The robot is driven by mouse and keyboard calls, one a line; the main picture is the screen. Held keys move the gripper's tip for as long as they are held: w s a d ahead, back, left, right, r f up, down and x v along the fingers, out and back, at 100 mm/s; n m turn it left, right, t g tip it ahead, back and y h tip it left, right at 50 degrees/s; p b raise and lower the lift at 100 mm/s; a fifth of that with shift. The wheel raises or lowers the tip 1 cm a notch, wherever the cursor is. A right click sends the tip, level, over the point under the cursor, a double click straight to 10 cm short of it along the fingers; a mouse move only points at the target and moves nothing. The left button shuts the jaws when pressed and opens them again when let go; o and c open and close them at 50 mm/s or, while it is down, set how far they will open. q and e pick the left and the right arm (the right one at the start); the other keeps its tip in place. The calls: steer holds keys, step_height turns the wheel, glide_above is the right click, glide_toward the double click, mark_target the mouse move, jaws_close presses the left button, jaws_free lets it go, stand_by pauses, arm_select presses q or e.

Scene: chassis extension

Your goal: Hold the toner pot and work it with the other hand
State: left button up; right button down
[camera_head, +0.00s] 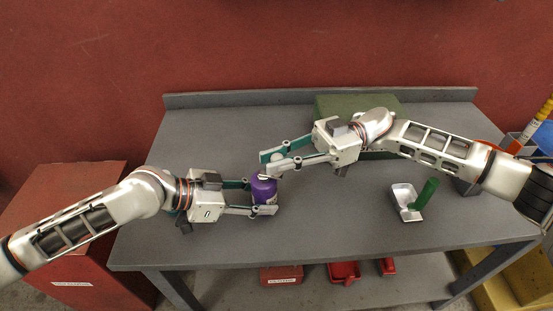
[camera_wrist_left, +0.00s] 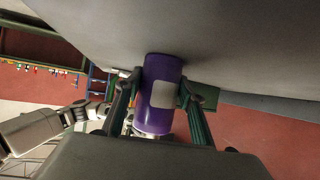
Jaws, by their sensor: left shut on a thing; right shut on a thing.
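The toner pot (camera_head: 264,190) is a purple cylinder with a pale label, near the middle of the grey table. My left gripper (camera_head: 264,197) is shut on its body from the left. In the left wrist view the purple pot (camera_wrist_left: 160,95) sits between the two green-lined fingers (camera_wrist_left: 158,100), its pale label facing the camera. My right gripper (camera_head: 267,165) reaches in from the right and is shut at the top of the pot. The fingers hide most of the pot's top, so what exactly they grip there is hard to see.
A green box (camera_head: 355,106) stands at the back of the table (camera_head: 180,240), behind my right arm. A red cabinet (camera_head: 60,200) stands left of the table.

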mark_target(277, 154)
steer(key=shift+w+n+g+h, duration=0.25)
steer(key=shift+n+g+h, duration=0.45)
steer(key=shift+g, duration=0.6)
steer(key=c, duration=1.9)
jaws_free()
step_height(277, 154, up, 10)
